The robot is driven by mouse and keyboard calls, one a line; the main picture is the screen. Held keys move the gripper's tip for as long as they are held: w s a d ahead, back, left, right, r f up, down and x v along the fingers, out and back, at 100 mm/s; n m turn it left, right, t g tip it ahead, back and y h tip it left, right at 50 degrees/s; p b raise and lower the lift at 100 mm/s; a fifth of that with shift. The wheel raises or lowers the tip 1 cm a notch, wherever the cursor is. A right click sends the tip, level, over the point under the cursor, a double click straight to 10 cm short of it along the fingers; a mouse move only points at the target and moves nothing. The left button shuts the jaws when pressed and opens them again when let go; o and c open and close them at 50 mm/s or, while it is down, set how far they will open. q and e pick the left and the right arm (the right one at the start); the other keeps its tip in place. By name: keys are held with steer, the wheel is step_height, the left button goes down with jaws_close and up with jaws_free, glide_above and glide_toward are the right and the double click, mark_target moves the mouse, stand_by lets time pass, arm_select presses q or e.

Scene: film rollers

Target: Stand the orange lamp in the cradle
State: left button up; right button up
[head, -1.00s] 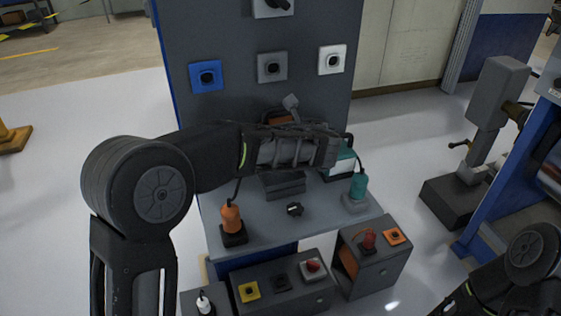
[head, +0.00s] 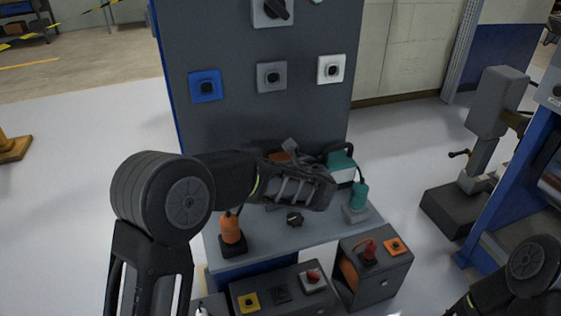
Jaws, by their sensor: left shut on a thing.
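The orange lamp (head: 281,156) shows only as a small orange patch behind my left arm, above the back of the bench. My left gripper (head: 312,190) reaches in from the left over the bench and is shut on the lamp. The grip itself and most of the lamp are hidden by the arm. The dark grey block that looks like the cradle is behind the gripper, so I cannot tell whether the lamp touches it. My right gripper is not in view; only part of my right arm shows at the lower right.
A teal lamp (head: 341,164) stands just right of my gripper. An orange bottle-shaped item (head: 231,229) and a teal one (head: 359,195) stand on the bench (head: 270,240). A black knob (head: 295,219) lies between them. A grey panel (head: 235,115) rises behind; switch boxes (head: 375,270) stand in front.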

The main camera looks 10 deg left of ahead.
arm_select(q)
steer(key=shift+r, duration=0.15)
steer(key=o, duration=1.8)
steer(key=v, duration=1.2)
